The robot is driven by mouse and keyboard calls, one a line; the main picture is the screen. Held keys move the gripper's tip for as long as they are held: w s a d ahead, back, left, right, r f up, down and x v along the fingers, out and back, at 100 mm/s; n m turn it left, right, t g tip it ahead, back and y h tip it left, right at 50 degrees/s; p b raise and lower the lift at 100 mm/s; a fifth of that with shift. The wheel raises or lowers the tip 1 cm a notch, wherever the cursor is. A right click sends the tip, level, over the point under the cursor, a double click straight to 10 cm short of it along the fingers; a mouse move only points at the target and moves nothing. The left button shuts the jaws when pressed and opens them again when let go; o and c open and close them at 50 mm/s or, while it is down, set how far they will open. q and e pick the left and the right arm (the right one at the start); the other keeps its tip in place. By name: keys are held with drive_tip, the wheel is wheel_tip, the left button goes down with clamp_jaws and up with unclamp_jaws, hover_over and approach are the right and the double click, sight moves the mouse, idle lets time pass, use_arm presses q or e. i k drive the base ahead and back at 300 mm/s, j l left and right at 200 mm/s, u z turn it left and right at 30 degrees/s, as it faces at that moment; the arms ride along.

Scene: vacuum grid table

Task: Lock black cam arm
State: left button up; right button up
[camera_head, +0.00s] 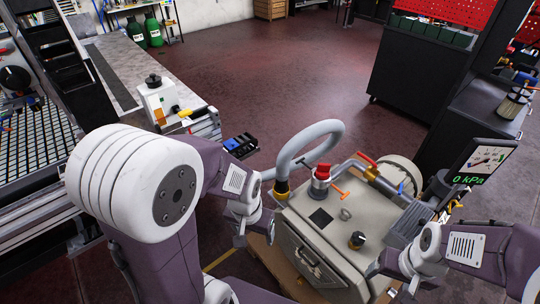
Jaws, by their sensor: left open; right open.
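I cannot single out the black cam arm with certainty. A black round part (15,79) sits by the grid table (36,146) at the left edge, and a small black knob (357,240) stands on the beige vacuum unit (335,222). My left gripper (255,238) is open at the left side of the vacuum unit, its fingers small and partly hidden. My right gripper (392,279) is open near the unit's right front corner. I see nothing between the fingers of either gripper. My large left arm joint hides part of the left bench.
A grey hose (308,133), a red knob (322,171) and orange handles rise from the unit. A display (484,162) reads 0 kPa. A white device (159,100) stands on the left bench. The red floor behind is clear.

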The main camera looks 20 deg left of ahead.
sight(302, 160)
drive_tip(key=u, duration=0.35)
drive_tip(key=i+j+z, duration=0.15)
drive_tip(key=j+z, duration=0.15)
drive_tip(key=z, duration=0.2)
drive_tip(key=i+j+z, duration=0.1)
drive_tip(key=j+z, duration=0.2)
drive_tip(key=z, duration=0.15)
drive_tip(key=j+z, duration=0.75)
drive_tip(key=z, duration=0.2)
